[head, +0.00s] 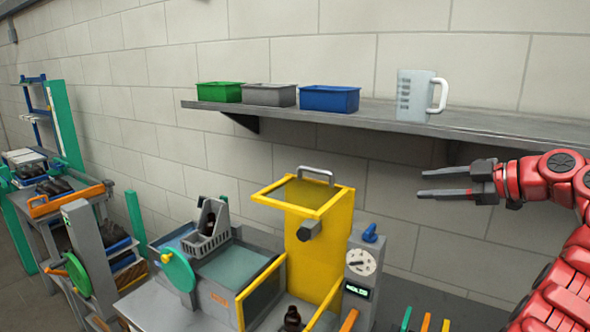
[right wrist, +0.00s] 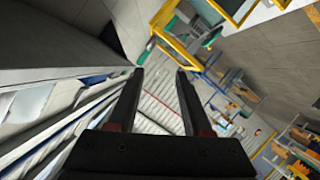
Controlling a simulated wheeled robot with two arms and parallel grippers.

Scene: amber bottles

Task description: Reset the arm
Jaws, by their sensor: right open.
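My right gripper (head: 446,183) is on a red arm that comes in from the right in the head view. It points left, in the air just below the wall shelf (head: 481,121) and in front of the wall. Its two dark fingers are apart with nothing between them. In the right wrist view the same open, empty fingers (right wrist: 159,70) show, with a striped surface behind them. My left gripper is not in the head view.
On the shelf are a green bin (head: 219,92), a grey bin (head: 269,95), a blue bin (head: 329,98) and a clear jug (head: 417,95). Below stand a yellow machine (head: 318,247) and a basin unit (head: 232,268). A dark bottle (head: 292,319) stands at the front.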

